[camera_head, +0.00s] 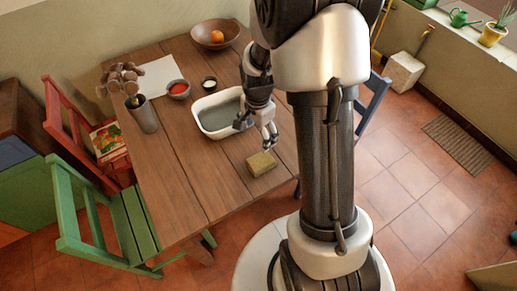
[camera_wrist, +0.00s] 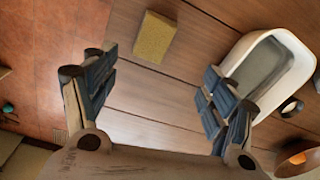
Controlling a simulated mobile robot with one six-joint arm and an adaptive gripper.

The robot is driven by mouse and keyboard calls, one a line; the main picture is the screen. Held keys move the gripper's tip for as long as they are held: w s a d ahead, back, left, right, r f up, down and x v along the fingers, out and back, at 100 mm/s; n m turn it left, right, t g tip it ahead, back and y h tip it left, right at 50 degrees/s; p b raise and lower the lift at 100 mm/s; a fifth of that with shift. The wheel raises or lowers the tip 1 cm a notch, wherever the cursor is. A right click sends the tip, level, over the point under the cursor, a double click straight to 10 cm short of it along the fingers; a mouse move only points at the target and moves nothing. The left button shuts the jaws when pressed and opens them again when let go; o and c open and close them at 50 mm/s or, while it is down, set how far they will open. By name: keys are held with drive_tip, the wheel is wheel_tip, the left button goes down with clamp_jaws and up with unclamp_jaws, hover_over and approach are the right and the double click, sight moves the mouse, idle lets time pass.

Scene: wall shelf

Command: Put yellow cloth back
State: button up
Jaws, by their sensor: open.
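The yellow cloth (camera_head: 261,164) is a small, thick, dull yellow folded block lying on the wooden table (camera_head: 185,165) near its right edge. In the wrist view the cloth (camera_wrist: 154,37) lies ahead of the fingers, apart from them. My gripper (camera_head: 257,137) is open and empty above the table, between the cloth and the white basin (camera_head: 203,122). In the wrist view the two fingers of my gripper (camera_wrist: 157,90) are spread wide with bare table between them. The basin (camera_wrist: 298,45) is at the right of that view, with a grey inside.
Behind the basin are a red-filled bowl (camera_head: 178,89), a small dark cup (camera_head: 209,82), white paper (camera_head: 160,76) and a wooden bowl (camera_head: 215,33) with an orange fruit. A dark vase (camera_head: 143,115) stands left. Green and red chairs line the left side. The table's front is clear.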

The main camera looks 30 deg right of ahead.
drive_tip(key=s+a+r+n+t, duration=0.1)
drive_tip(key=a+r+n, duration=0.1)
drive_tip(key=r, duration=0.3)
drive_tip(key=s+a+r+n, duration=0.1)
drive_tip(key=s+r+n, duration=0.1)
drive_tip(key=r, duration=0.3)
drive_tip(key=s+a+r+n+t, duration=0.1)
drive_tip(key=s+a+r+n, duration=0.3)
drive_tip(key=s, duration=0.4)
drive_tip(key=s+a+r+n+t, duration=0.2)
drive_tip(key=s+a+r+n, duration=0.1)
drive_tip(key=s+r+n, duration=0.4)
wheel_tip(320, 180, up, 2)
drive_tip(key=shift+s+a+r, duration=0.1)
drive_tip(key=shift+s+a, duration=0.3)
drive_tip(key=shift+s, duration=0.45)
